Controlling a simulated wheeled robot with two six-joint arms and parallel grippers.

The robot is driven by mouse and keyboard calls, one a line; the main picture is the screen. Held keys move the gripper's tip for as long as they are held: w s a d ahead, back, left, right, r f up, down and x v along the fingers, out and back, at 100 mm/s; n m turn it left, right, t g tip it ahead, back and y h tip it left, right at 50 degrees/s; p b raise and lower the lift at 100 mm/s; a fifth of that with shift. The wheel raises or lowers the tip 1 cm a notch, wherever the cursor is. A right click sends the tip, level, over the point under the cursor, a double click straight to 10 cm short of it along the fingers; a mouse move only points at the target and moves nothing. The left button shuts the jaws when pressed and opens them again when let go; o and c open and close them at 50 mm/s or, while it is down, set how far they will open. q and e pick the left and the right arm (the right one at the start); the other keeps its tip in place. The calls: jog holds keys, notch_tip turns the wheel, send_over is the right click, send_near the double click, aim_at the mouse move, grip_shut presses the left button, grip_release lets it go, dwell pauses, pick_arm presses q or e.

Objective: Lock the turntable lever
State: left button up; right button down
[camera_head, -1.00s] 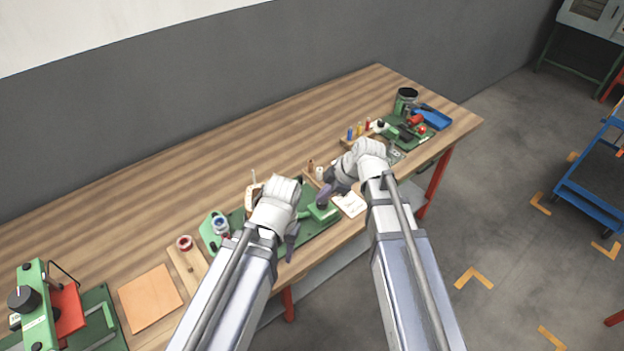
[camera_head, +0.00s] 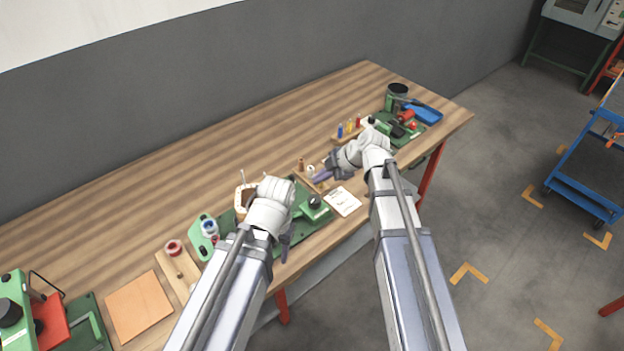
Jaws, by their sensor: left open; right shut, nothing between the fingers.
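A green device (camera_head: 303,210) with a dark round knob stands on a green base plate near the table's front edge; this may be the turntable, but I cannot make out a lever. My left gripper (camera_head: 286,240) is open at the left end of that device, and its arm hides part of the plate. My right gripper (camera_head: 325,175) is shut and empty above the table, behind and to the right of the device. I cannot tell whether either gripper touches anything.
A white card (camera_head: 343,201) lies right of the device. A blue tray (camera_head: 422,113) is at the far right. The back of the table (camera_head: 200,150) is clear.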

pick_arm(q)
notch_tip(320, 180, down, 8)
jog(key=b, duration=0.6)
jog(key=shift+r+b, duration=0.2)
jog(key=shift+b, duration=0.15)
pick_arm(e)
jog(key=x, duration=0.9)
jog(key=shift+f, duration=0.2)
pick_arm(q)
jog(key=shift+r+p, duration=0.3)
pick_arm(e)
jog(key=shift+w+a+r, duration=0.15)
jog(key=shift+w+a, duration=0.05)
jog(key=shift+w, duration=0.4)
jog(key=shift+w+a+r, duration=0.15)
jog(key=shift+w, duration=0.4)
jog(key=shift+w+a, duration=0.3)
jog(key=shift+w, duration=0.35)
jog(key=shift+w, duration=0.1)
